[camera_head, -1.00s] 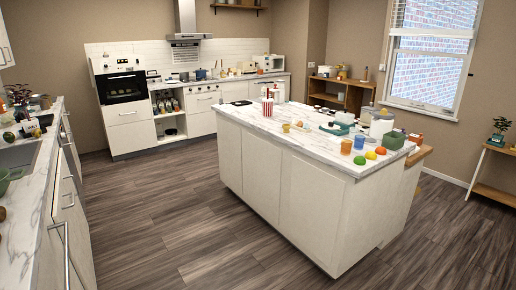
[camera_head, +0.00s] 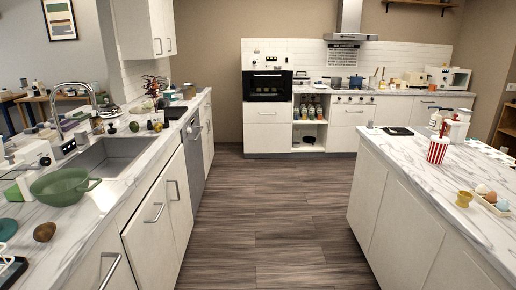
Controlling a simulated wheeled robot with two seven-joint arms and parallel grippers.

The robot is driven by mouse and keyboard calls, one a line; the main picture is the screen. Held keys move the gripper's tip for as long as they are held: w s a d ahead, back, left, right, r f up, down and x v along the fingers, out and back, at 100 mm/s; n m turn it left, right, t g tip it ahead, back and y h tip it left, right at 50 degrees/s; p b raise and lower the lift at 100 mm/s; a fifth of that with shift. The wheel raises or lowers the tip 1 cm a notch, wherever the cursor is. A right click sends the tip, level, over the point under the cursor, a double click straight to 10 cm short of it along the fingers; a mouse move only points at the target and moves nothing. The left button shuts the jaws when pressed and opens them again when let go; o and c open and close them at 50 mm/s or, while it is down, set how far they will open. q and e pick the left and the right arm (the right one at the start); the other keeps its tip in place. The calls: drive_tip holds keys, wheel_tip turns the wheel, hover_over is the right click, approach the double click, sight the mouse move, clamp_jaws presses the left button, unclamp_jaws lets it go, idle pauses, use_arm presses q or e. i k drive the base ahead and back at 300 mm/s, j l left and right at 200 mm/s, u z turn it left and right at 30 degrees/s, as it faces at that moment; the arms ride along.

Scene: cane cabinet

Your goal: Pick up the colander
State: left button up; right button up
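A green bowl-shaped colander (camera_head: 62,188) with side handles sits upright on the left marble counter, in front of the sink, at the lower left of the head view. Its holes are too small to make out. Neither of my grippers is in view.
The left counter (camera_head: 105,200) also holds the sink (camera_head: 112,154) with a tall faucet (camera_head: 68,93), and a brown potato-like item (camera_head: 44,232) beside the colander. A marble-topped island (camera_head: 410,172) stands on the right. The wood floor (camera_head: 265,215) between them is clear.

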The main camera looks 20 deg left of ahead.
sight(63, 188)
drive_tip(key=i+u, duration=0.4)
drive_tip(key=i, duration=0.4)
drive_tip(key=i+l+u, duration=0.1)
drive_tip(key=i+u, duration=0.35)
drive_tip(key=i, duration=0.35)
